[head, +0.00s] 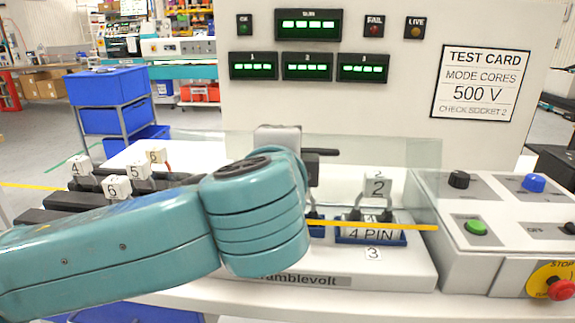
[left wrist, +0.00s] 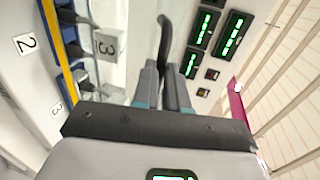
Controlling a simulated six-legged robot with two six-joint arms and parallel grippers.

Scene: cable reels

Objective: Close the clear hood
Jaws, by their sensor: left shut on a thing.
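The clear hood (head: 400,165) is a see-through panel above the socket base, with a yellow strip (head: 415,227) along its front edge. The strip lies low in front of the blue 4 PIN socket (head: 345,238); it also shows at the left of the left wrist view (left wrist: 57,50). My left gripper (left wrist: 168,68) is shut on a black handle (left wrist: 164,32), whose end shows past my arm in the head view (head: 325,152). My arm hides the fingers and the hood's left part in the head view. The hood's exact tilt is hard to tell. My right gripper is out of view.
White numbered plugs (head: 376,187) stand at the socket, and several more (head: 118,187) lie at the left. A tall panel with green displays (head: 308,66) rises behind. A control box (head: 495,240) with buttons and a red stop button (head: 560,289) stands close at the right.

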